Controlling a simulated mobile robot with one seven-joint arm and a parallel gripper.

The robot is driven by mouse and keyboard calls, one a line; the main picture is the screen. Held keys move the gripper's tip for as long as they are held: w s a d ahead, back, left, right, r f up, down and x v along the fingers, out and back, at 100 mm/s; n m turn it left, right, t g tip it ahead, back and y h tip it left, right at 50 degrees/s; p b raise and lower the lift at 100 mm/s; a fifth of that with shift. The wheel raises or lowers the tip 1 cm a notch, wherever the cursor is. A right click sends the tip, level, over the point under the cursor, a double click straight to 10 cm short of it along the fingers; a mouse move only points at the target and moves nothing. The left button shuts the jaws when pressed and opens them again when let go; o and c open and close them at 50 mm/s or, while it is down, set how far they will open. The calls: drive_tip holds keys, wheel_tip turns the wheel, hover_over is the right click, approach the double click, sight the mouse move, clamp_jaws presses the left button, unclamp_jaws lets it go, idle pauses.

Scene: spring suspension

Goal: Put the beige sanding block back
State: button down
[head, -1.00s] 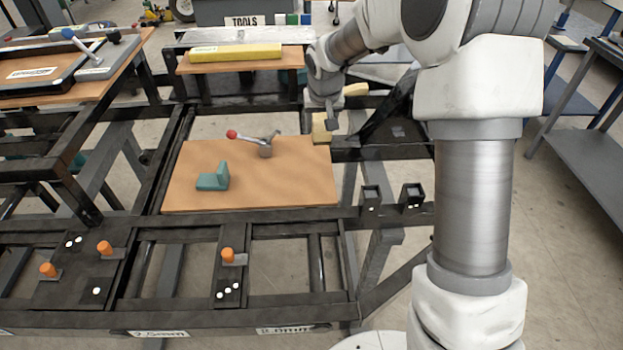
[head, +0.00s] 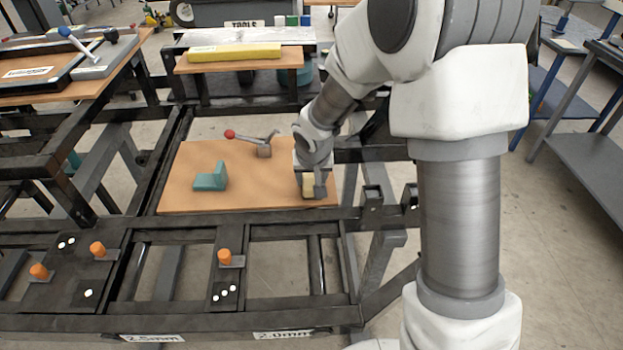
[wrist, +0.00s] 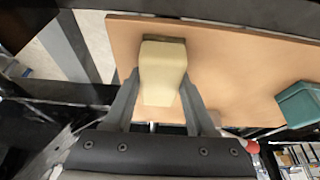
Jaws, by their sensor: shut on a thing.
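The beige sanding block (wrist: 162,72) is between the two fingers of my gripper (wrist: 160,95) in the wrist view. My gripper is shut on it. In the head view the block (head: 309,187) shows under my gripper (head: 311,188), over the front right corner of the orange-brown board (head: 240,198). I cannot tell whether the block touches the board or is just above it.
A teal angled block (head: 210,178) stands on the left of the board, and a red-knobbed lever clamp (head: 263,150) at its back. A yellow bar (head: 233,52) lies on a shelf behind. Orange pegs (head: 225,258) stand on the front frame. The board's front middle is clear.

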drive_tip(key=shift+f, duration=0.15)
drive_tip(key=shift+c, duration=1.1)
unclamp_jaws()
drive_tip(key=shift+r, duration=0.2)
drive_tip(key=shift+r, duration=0.25)
drive_tip(key=s+d+r+p, duration=0.1)
drive_tip(key=s+d+r, duration=0.2)
drive_tip(key=s+r, duration=0.3)
drive_tip(key=s+d+r+h+p, duration=0.1)
drive_tip(key=s+d+r, duration=0.15)
drive_tip(key=r, duration=0.55)
drive_tip(key=s+d+r+p, duration=0.1)
drive_tip(key=s+d+r, duration=0.1)
drive_tip(key=s+r, duration=0.45)
drive_tip(key=s+d+r+t+y, duration=0.1)
drive_tip(key=s+d+r, duration=0.1)
drive_tip(key=s, duration=0.9)
drive_tip(key=shift+d+r, duration=0.4)
drive_tip(key=shift+r, duration=0.2)
